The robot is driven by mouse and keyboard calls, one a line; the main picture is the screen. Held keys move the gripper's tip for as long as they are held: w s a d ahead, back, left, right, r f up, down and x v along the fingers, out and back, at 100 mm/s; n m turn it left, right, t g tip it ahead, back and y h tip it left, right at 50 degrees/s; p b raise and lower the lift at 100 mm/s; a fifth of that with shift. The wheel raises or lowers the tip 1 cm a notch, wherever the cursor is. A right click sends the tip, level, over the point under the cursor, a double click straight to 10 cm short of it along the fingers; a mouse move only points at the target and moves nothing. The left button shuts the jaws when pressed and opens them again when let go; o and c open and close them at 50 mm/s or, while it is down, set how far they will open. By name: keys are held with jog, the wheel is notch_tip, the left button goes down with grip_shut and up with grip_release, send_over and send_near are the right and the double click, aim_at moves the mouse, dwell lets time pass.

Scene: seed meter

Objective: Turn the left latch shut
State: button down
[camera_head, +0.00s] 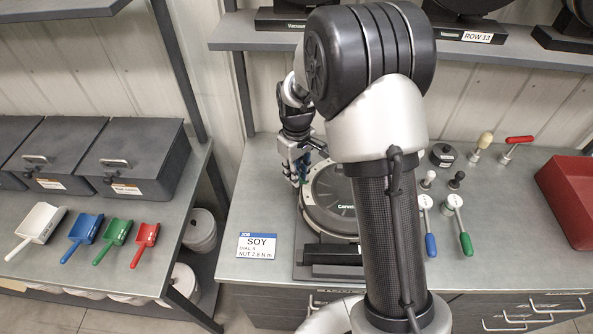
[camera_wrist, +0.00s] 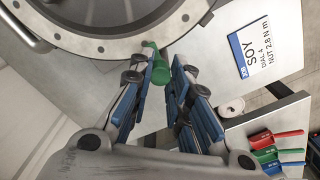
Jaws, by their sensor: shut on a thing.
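The round seed meter (camera_head: 328,208) sits on the grey bench, partly hidden behind my arm. Its flange and bolts (camera_wrist: 104,47) fill the top left of the wrist view. The left latch shows as a green tab (camera_wrist: 160,68) at the meter's rim. My gripper (camera_wrist: 163,66) has its blue-padded fingers on either side of this tab and is shut on it. In the head view my gripper (camera_head: 301,174) is at the meter's left edge, and the latch is mostly hidden by the fingers.
A SOY job card (camera_head: 257,247) lies left of the meter. Hand tools with blue (camera_head: 430,243) and green (camera_head: 465,243) handles lie to the right, before a red bin (camera_head: 570,200). Coloured scoops (camera_head: 85,230) and dark bins lie on the left bench. A shelf (camera_head: 232,34) overhangs behind.

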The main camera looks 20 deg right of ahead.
dwell(0.5)
jog(key=c, duration=1.5)
grip_release()
jog(key=shift+o, duration=0.2)
notch_tip(320, 180, up, 12)
